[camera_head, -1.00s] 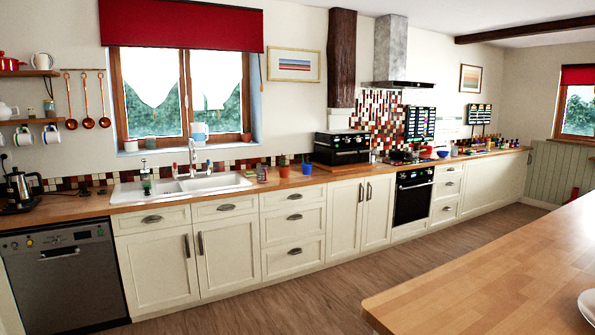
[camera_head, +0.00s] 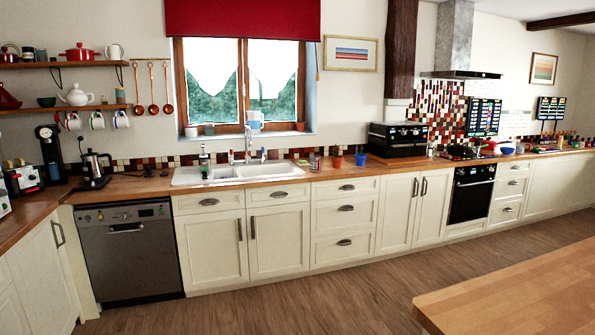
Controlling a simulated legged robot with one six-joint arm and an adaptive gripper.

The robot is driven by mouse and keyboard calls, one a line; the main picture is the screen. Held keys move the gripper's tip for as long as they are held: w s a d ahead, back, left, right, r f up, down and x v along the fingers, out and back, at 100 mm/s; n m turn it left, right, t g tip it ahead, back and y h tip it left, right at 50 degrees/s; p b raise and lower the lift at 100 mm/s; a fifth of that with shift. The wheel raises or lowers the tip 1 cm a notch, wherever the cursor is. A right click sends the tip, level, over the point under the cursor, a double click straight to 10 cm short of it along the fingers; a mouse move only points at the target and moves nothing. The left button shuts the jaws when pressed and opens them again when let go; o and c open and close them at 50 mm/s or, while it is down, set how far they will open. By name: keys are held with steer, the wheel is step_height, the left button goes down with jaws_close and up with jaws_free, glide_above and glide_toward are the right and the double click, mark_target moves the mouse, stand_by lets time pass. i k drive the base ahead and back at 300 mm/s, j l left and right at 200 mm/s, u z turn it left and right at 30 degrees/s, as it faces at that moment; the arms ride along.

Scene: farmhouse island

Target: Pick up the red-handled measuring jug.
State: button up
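I cannot make out a red-handled measuring jug for certain in this view. A pale bluish jug-like vessel (camera_head: 254,121) stands on the windowsill above the sink; it is too small to tell whether it has a red handle. My gripper is not in view.
The wooden counter (camera_head: 140,188) runs along the wall with a sink (camera_head: 238,173), kettle (camera_head: 95,169), black oven-like box (camera_head: 397,138) and hob. Shelves with pots hang at upper left. An island top (camera_head: 520,290) juts in at lower right. The wooden floor (camera_head: 330,307) between is clear.

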mark_target(315, 162)
steer(key=i+j+u, duration=0.2)
steer(key=i, duration=0.25)
steer(key=i+j+u, duration=0.25)
steer(key=i, duration=0.25)
steer(key=i+j+z, duration=0.15)
steer(key=i, duration=0.55)
steer(key=i+j+z, duration=0.1)
steer(key=i, duration=0.65)
steer(key=i+l+z, duration=0.15)
steer(key=i+z, duration=0.65)
steer(key=i, duration=0.25)
steer(key=i+j+z, duration=0.25)
steer(key=i+z, duration=0.2)
steer(key=i+l, duration=0.1)
steer(key=i, duration=1.15)
steer(key=i+u, duration=0.7)
steer(key=i+l+u, duration=0.15)
steer(key=u, duration=0.2)
steer(key=i+l, duration=0.05)
steer(key=i, duration=0.05)
